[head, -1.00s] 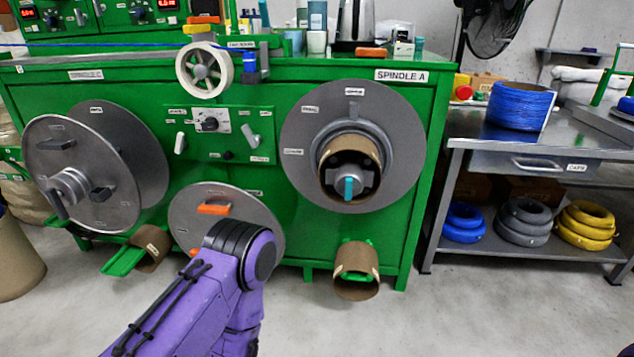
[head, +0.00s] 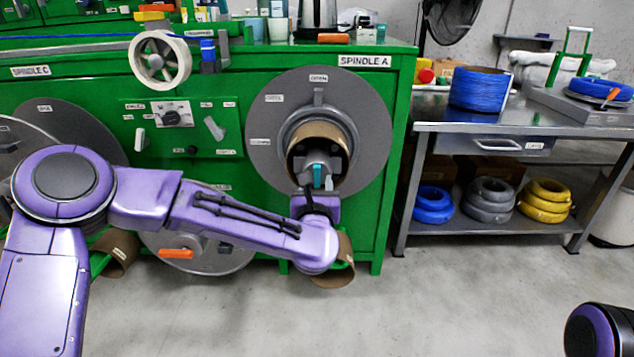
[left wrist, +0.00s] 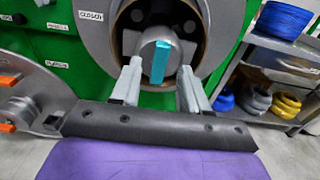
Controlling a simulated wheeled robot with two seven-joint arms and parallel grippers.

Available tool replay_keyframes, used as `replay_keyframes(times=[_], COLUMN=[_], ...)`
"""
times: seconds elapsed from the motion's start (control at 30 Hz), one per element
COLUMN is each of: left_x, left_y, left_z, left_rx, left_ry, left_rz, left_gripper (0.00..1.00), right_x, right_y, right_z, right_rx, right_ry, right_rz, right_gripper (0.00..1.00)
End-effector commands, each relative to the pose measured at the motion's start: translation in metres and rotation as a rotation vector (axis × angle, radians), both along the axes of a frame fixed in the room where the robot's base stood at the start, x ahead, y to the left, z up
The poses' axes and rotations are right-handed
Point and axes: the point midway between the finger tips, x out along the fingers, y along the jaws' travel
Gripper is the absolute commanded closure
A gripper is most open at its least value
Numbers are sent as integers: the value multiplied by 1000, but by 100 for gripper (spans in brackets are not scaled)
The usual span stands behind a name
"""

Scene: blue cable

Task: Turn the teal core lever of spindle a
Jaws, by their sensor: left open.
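Spindle A (head: 262,110) is a grey disc on the green machine, with a brown cardboard core (head: 312,130) around its hub. The teal core lever (head: 317,177) stands upright on the front of the hub. In the left wrist view the teal lever (left wrist: 160,62) shows between and beyond the fingers. My left gripper (head: 318,186) is in front of the hub, its fingers on either side of the lever's line. It is open and empty in the left wrist view (left wrist: 161,85). I cannot tell whether a finger touches the hub. My right gripper is not in view.
A cardboard core (head: 347,262) on a green holder is below spindle A, partly behind my left arm. A steel bench (head: 470,129) with a blue cable coil (head: 480,90) stands to the right. The floor between is clear.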

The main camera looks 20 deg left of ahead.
Motion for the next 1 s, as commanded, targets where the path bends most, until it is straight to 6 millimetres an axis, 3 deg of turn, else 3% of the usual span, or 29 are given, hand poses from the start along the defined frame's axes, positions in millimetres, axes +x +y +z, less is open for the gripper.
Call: replay_keyframes(times=[0.2, 0.47, 0.6, 1.0], left_x=[25, 27, 27, 27], left_y=[7, 8, 8, 7], left_z=[-1, -1, -1, 0], left_rx=[2, 2, 3, 43], left_ry=[3, 3, 3, 14], left_rz=[0, -1, -1, -1], left_gripper=[55, 55, 98, 100], right_x=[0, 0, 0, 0], right_y=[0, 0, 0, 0], right_z=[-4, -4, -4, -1], right_rx=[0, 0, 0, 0], right_ry=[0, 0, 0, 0], right_rz=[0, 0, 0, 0], right_gripper=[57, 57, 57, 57])
